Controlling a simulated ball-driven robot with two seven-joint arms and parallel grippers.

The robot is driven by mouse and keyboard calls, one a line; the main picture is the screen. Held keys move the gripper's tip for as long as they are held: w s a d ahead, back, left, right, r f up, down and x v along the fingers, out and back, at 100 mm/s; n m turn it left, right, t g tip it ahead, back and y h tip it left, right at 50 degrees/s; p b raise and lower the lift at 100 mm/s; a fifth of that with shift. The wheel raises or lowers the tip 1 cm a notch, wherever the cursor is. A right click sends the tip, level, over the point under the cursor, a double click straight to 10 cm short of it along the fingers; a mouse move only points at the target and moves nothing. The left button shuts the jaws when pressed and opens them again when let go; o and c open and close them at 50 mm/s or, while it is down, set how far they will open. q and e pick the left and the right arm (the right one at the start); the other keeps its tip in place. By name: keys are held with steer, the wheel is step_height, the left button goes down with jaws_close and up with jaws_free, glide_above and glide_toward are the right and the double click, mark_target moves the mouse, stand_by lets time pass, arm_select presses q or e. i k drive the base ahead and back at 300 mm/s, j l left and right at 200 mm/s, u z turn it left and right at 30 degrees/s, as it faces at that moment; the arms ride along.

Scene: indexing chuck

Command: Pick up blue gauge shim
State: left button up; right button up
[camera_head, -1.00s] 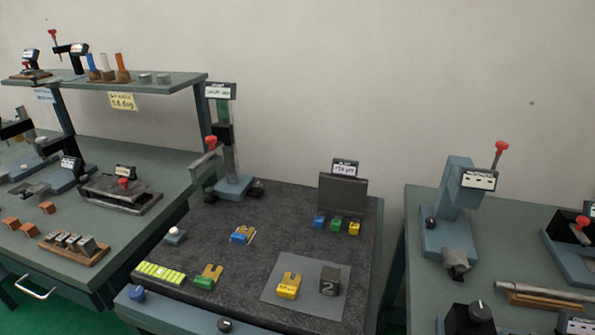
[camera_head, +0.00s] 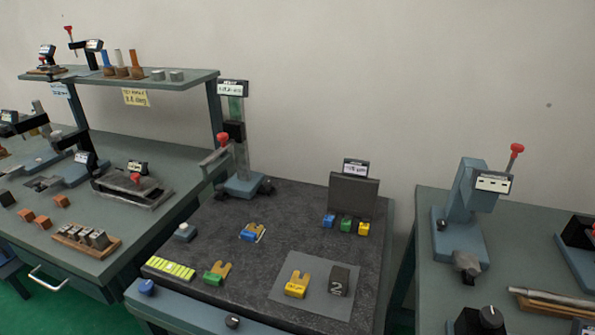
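The blue gauge shim (camera_head: 251,232) lies flat on the dark speckled plate (camera_head: 290,205), left of its middle. It has a blue end and a tan forked part, with a thin pale outline along its right side. A similar green-ended shim (camera_head: 217,272) lies nearer the front, and a yellow-ended shim (camera_head: 297,285) lies on a grey mat (camera_head: 314,307). Neither of my grippers is in view.
Blue, green and yellow blocks (camera_head: 346,224) stand before a grey upright (camera_head: 353,194) at the back. A dark block marked 2 (camera_head: 339,281) stands on the mat. A gauge stand (camera_head: 239,160) rises at the back left. Benches flank the plate.

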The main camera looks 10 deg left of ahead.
mark_target(251, 233)
steer(key=k+j+z, duration=0.2)
steer(key=j+z, duration=0.15)
steer(key=k+j+z, duration=0.35)
steer(key=i+l, duration=0.05)
